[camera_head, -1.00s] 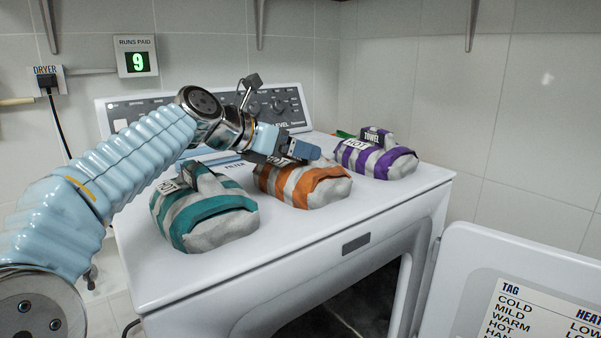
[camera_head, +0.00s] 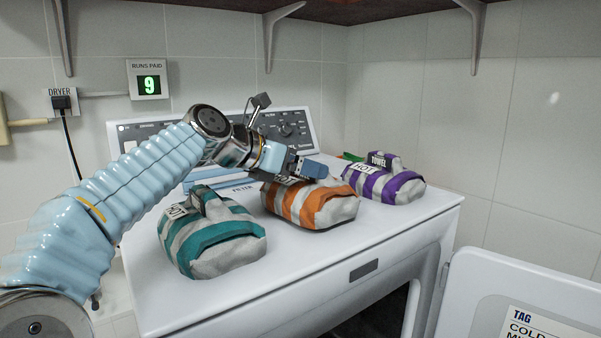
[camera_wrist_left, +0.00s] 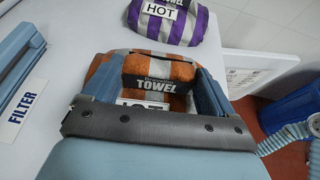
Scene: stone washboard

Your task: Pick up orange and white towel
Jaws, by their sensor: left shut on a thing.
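The orange and white towel bundle (camera_head: 310,203) sits on the white dryer top between the other two bundles. My left gripper (camera_head: 310,170) is over its upper back part. In the left wrist view the bundle (camera_wrist_left: 160,70) has a black "TOWEL" band and a partly hidden tag that seems to read "HOT". The two fingers of my left gripper (camera_wrist_left: 160,95) stand on either side of the bundle's raised banded part, shut on it. The bundle appears to rest on the dryer top. My right gripper is not in view.
A teal and white bundle (camera_head: 212,245) is at the left and a purple and white one (camera_head: 385,184), tagged "HOT", is at the right. The control panel (camera_head: 280,127) stands behind. The open dryer door (camera_head: 500,275) is at the lower right. Shelf brackets (camera_head: 272,30) hang above.

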